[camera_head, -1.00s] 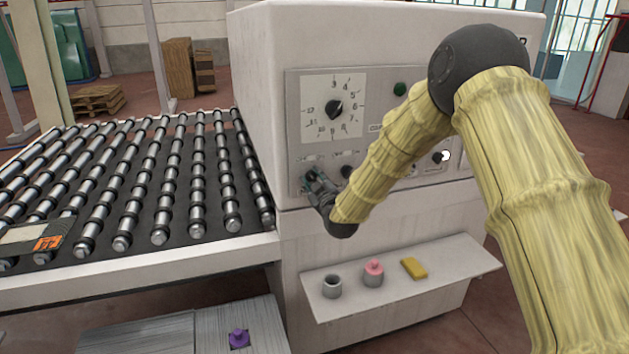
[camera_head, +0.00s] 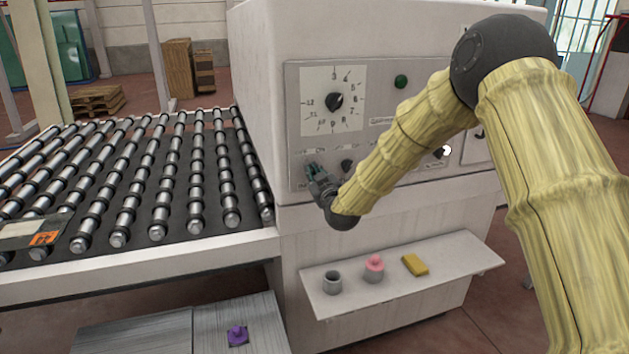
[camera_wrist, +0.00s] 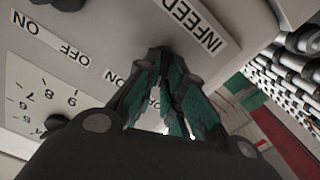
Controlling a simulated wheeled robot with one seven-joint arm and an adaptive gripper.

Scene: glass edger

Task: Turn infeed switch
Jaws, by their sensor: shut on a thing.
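The infeed switch sits at the lower left of the machine's control panel, and my gripper's fingers hide it. Its INFEED label (camera_wrist: 196,27) shows in the wrist view, just beyond the fingertips. My gripper (camera_head: 314,172) is at the panel face and shut on the switch. In the wrist view, the teal fingers of my gripper (camera_wrist: 165,62) are close around that spot. An ON label (camera_wrist: 116,78) shows beside them, with another label partly visible between them. The switch's exact angle cannot be seen.
A dark knob (camera_head: 347,166) sits just right of my gripper, with a numbered dial (camera_head: 335,102) above. A green button (camera_head: 400,82) is farther right. A shelf (camera_head: 450,255) below holds a grey cup, a pink item and a yellow block. The roller conveyor (camera_head: 130,190) lies left.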

